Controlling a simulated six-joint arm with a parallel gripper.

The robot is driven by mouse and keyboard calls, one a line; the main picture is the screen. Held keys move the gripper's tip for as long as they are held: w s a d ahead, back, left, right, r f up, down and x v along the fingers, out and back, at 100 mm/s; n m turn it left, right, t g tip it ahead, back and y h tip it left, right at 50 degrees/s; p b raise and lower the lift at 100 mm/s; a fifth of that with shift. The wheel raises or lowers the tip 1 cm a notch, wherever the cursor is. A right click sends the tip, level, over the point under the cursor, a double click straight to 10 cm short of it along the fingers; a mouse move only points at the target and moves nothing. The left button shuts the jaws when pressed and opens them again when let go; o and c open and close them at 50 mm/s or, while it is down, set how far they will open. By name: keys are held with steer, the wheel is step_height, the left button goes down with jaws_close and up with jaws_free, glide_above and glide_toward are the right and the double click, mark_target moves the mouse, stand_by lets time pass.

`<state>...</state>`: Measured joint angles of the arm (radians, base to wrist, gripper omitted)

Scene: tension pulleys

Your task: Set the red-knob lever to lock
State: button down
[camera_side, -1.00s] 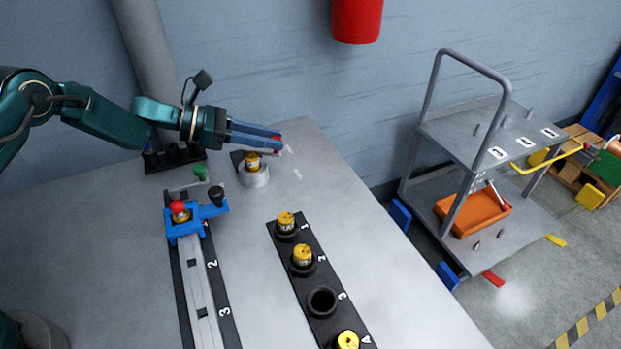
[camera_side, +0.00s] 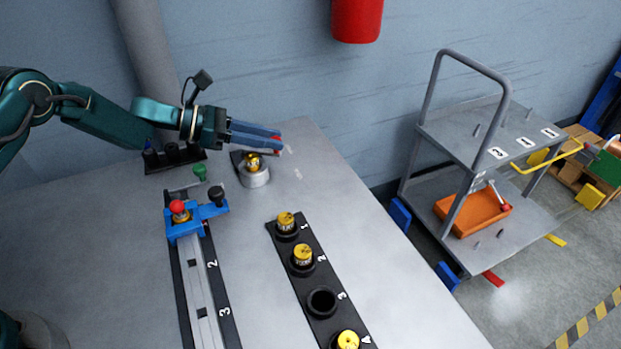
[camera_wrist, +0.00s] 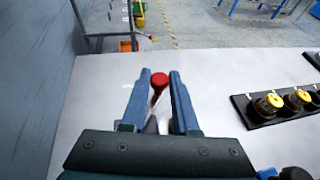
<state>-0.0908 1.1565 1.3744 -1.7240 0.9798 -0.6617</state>
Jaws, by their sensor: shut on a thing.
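My gripper (camera_side: 278,138) reaches in from the left, its blue fingers over the far end of the table. In the wrist view its fingers (camera_wrist: 159,78) are shut on the red-knob lever. The red knob (camera_wrist: 159,81) shows between the fingertips, with a pale stem below it. In the side view only a bit of the red knob (camera_side: 277,138) shows at the fingertips; the fingers hide most of the lever. Just below the fingers stands a round grey holder (camera_side: 256,179) with a yellow-topped pulley (camera_side: 253,164) in it. The lever's lock mark cannot be made out.
A blue carriage (camera_side: 185,225) with another red knob (camera_side: 178,207) and a black knob sits on a numbered rail. A black strip (camera_side: 308,280) holds yellow-topped pulleys and one empty socket (camera_side: 322,301). A cart (camera_side: 470,185) stands beyond the table edge.

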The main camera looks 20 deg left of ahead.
stand_by(0.3)
steer(key=shift+s+r+m+g+h, duration=0.1)
steer(key=shift+s+m+g+h, duration=0.2)
steer(key=shift+m+g+h, duration=0.5)
steer(key=shift+s+m+g, duration=0.3)
steer(key=shift+m+g, duration=0.3)
steer(key=c, duration=0.7)
jaws_free()
steer(key=shift+v, duration=2.6)
